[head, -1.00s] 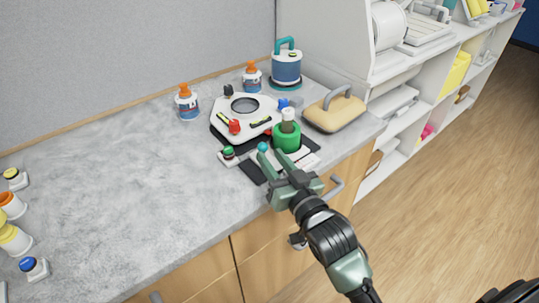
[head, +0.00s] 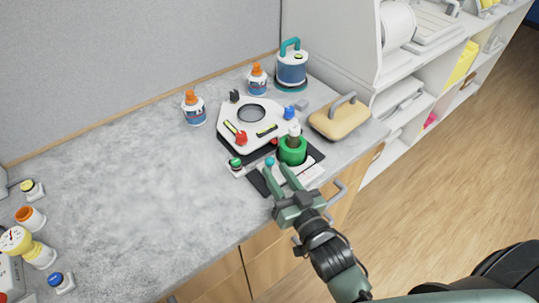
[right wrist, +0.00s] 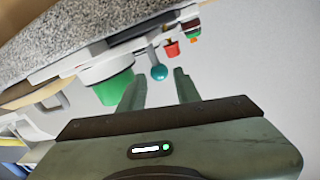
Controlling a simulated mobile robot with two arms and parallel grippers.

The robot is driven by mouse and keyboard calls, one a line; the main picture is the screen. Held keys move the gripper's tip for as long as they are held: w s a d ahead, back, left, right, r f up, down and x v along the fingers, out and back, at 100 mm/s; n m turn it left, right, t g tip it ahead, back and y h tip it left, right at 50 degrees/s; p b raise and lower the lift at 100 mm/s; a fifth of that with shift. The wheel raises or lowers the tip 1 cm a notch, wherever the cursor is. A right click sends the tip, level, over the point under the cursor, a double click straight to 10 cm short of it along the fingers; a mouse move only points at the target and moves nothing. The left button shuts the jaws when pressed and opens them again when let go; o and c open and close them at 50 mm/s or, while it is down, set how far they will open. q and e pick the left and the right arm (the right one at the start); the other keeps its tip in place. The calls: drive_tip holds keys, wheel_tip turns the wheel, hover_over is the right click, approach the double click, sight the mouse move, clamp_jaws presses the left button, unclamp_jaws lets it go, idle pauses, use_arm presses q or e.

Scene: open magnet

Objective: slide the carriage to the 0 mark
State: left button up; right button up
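A white open magnet device (head: 225,128) stands on the counter, with a green cylinder (head: 292,156) on a dark base in front of it. A small teal ball knob (head: 270,161) is at the left of the green cylinder. The carriage body and the 0 mark cannot be made out. A white marked strip (head: 303,172) lies near my right gripper (head: 277,170). That gripper is open, with its fingertips close to the teal knob. In the right wrist view, the teal knob (right wrist: 159,72) appears between the open fingertips, seemingly just beyond them. My left gripper is not in view.
A tan block with a grey handle (head: 338,116) is to the right of the device. A blue canister (head: 291,74) and orange-capped bottles (head: 194,109) stand behind. Several small items, including a yellow gauge (head: 20,242), are at far left. The counter's middle is clear.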

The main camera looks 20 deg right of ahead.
sight(271, 164)
drive_tip(key=w, duration=0.4)
drive_tip(key=shift+a+p, duration=0.3)
drive_tip(key=shift+w+f, duration=0.1)
drive_tip(key=shift+w, duration=0.15)
clamp_jaws()
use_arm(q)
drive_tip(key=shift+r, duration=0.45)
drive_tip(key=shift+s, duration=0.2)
